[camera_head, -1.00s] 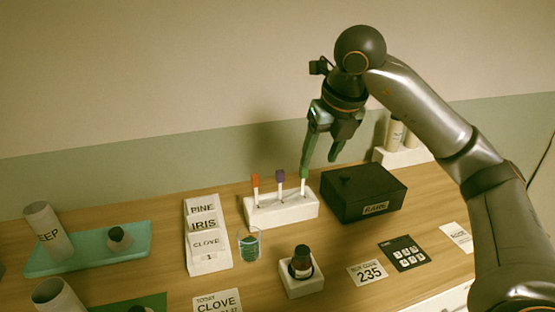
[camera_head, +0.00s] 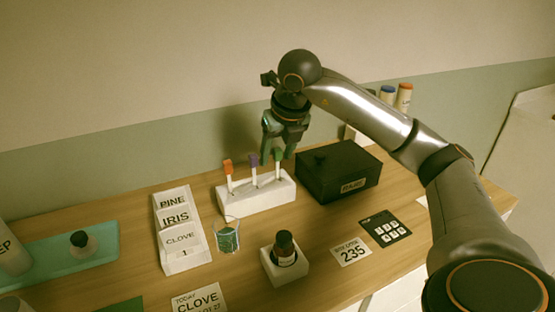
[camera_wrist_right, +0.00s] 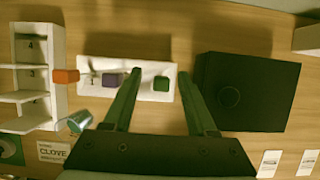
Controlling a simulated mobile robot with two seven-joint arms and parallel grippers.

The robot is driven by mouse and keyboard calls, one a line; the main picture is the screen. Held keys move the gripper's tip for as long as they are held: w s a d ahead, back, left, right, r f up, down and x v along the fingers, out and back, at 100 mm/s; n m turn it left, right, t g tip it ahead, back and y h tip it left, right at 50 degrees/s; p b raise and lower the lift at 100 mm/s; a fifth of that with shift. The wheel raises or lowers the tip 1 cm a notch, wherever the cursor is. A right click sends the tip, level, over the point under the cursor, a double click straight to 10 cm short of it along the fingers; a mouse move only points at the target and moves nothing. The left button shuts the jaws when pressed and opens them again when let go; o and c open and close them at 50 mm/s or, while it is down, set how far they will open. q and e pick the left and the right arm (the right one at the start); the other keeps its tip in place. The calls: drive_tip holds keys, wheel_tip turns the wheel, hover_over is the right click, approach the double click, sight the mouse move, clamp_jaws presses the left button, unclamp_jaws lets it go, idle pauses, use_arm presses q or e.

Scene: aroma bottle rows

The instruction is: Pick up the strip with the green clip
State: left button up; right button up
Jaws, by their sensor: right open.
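The strip with the green clip (camera_head: 278,155) stands upright at the right end of a white holder (camera_head: 262,199). The green clip also shows in the wrist view (camera_wrist_right: 161,83). Strips with a purple clip (camera_head: 253,160) and an orange clip (camera_head: 228,167) stand to its left in the same holder. My right gripper (camera_head: 279,152) points down, open, at the green clip. In the wrist view the two fingers (camera_wrist_right: 159,76) lie on either side of the green clip, with gaps. Whether the fingertips are level with the clip is hard to tell. My left gripper is not seen.
A black box (camera_head: 338,172) stands close to the holder's right. A stepped card rack (camera_head: 181,262) is to the left. A glass with green contents (camera_head: 228,237) and a dark bottle in a white block (camera_head: 285,273) stand in front. Cards lie at the front right.

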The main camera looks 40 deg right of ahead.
sight(275, 174)
drive_tip(key=shift+x, duration=1.55)
drive_tip(key=shift+c, duration=0.3)
drive_tip(key=shift+r, duration=0.1)
clamp_jaws()
